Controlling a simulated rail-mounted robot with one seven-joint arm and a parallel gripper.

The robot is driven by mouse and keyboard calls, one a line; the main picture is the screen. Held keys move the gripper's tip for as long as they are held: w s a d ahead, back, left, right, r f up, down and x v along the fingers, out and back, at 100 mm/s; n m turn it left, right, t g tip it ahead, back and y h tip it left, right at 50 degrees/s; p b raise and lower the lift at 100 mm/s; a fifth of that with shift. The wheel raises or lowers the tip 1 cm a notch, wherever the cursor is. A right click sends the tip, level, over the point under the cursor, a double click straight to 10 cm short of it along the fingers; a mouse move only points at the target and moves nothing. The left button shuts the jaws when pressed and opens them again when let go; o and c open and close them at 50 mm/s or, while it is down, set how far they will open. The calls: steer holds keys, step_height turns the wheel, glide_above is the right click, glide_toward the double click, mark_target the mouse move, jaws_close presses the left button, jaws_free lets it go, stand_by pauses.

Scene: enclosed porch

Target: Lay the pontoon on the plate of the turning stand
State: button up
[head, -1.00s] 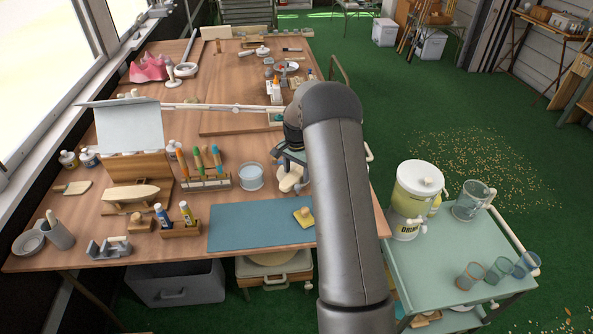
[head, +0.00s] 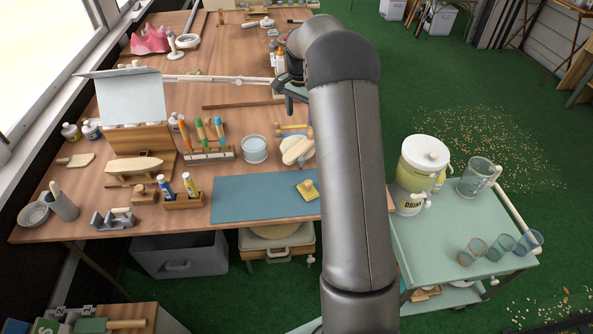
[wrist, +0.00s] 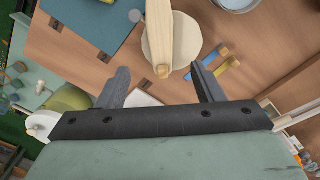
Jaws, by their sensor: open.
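The pontoon, a long pale wooden piece (wrist: 157,30), lies across the round cream plate of the turning stand (wrist: 185,48) in the wrist view. One end runs past the plate's edge, and the other leaves the picture at the top. In the head view the pontoon (head: 297,150) shows just left of my arm, with much of the stand hidden beneath it. My gripper (wrist: 160,68) is open and empty, its fingers to either side of the pontoon's near end in the picture. In the head view my gripper (head: 291,95) is farther back than the stand, partly hidden by my arm.
Blue- and yellow-handled tools (wrist: 229,61) lie beside the plate. A clear tub (head: 254,149) and a brush rack (head: 208,154) stand to its left. A blue mat (head: 250,197) with a yellow-and-wood block (head: 307,189) lies in front. A drinks cart (head: 470,240) stands right.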

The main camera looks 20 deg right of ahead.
steer(key=s+a+r+n, duration=0.65)
steer(key=s+a, duration=0.45)
steer(key=s, duration=0.3)
steer(key=s+a+f+n, duration=0.1)
steer(key=s+a+n, duration=0.2)
steer(key=s, duration=0.8)
steer(key=s+a+f+n, duration=0.2)
steer(key=s+a, duration=0.3)
steer(key=s, duration=0.6)
steer(key=shift+s+n, duration=0.35)
steer(key=shift+n, duration=0.3)
